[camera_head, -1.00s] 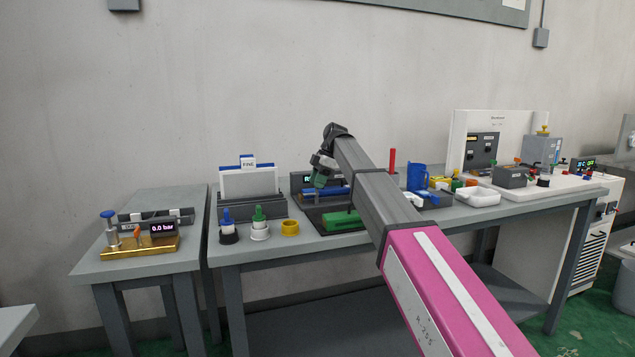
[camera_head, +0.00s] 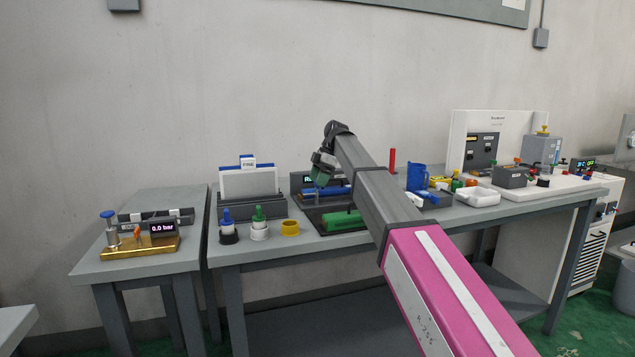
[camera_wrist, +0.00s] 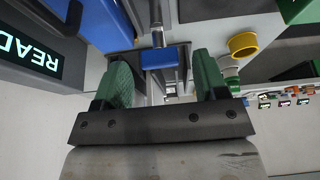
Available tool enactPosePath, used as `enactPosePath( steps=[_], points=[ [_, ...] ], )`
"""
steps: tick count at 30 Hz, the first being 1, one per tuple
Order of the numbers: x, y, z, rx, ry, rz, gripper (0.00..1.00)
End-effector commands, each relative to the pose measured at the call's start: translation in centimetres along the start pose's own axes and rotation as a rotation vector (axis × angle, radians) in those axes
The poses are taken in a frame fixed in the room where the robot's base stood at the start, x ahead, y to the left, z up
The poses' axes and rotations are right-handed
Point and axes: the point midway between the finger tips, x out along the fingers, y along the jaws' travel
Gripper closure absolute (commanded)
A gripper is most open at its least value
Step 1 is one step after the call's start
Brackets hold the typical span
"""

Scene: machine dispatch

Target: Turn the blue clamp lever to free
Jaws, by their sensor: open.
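A small blue piece (camera_wrist: 160,57) on a metal rod looks like the clamp lever. In the wrist view it lies just ahead of and between the fingertips, with gaps showing at both sides. My gripper (camera_wrist: 163,76) is open, with green finger pads. In the head view my gripper (camera_head: 322,174) points down over the fixture at the back of the middle table. A blue bar (camera_head: 335,191) lies there beside the display; it fills the upper left of the wrist view as a larger blue body (camera_wrist: 103,22). The lever cannot be made out in the head view.
A display (camera_wrist: 33,54) reading READY is close at the left in the wrist view. A green cylinder (camera_head: 343,220) lies in front of the fixture. A yellow ring (camera_head: 290,227) and two capped pieces stand to the left.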

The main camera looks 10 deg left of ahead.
Motion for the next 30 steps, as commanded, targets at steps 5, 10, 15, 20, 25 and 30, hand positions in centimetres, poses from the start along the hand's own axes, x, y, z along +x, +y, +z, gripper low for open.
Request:
enactPosePath(
  steps=[5, 10, 15, 20, 25, 30],
  points=[
    [-3.2, 0.2, 0.0, 0.0, 0.0, 0.001, 0.34],
    [-6.4, 0.2, 0.0, 0.0, 0.0, 0.001, 0.34],
    [-8.8, 0.1, 0.0, 0.0, 0.0, 0.0, 0.34],
    [-9.7, 0.1, 0.0, -0.001, 0.0, 0.0, 0.34],
    [-9.9, 0.0, 0.0, -0.001, 0.0, -0.001, 0.34],
    [-9.9, 0.0, 0.0, -0.001, 0.0, -0.001, 0.34]
  ],
)
